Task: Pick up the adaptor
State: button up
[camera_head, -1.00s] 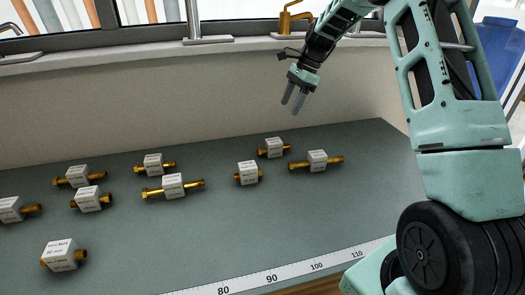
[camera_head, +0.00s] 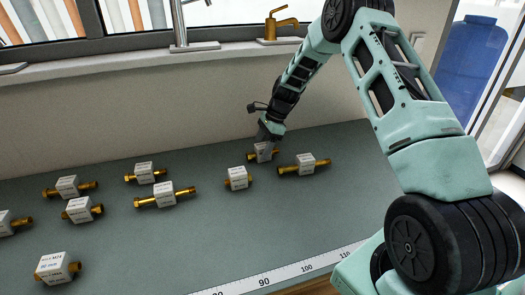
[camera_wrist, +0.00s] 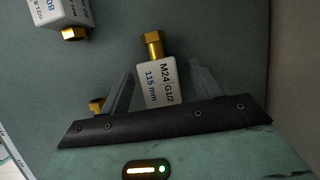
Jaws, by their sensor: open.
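Several brass adaptors with white label blocks lie on the grey-green bench. My gripper (camera_head: 264,146) is low over the adaptor at the back right (camera_head: 263,155), partly hiding it. In the wrist view this adaptor (camera_wrist: 155,82) has a label reading "M24 G1/2 115 mm" and lies between the two open fingers of my gripper (camera_wrist: 161,85). I cannot tell whether a finger touches it. Another adaptor (camera_wrist: 62,12) shows at the top left of the wrist view, with its label partly cut off.
Close by lie an adaptor on the right (camera_head: 306,164) and one on the left (camera_head: 237,178). More adaptors, such as a long one (camera_head: 164,195), lie further left. A ruler strip (camera_head: 290,268) runs along the front edge. The wall rises behind the bench.

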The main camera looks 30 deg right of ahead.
jog(key=shift+x, duration=0.9)
jog(key=c, duration=1.1)
jog(key=shift+c, duration=0.2)
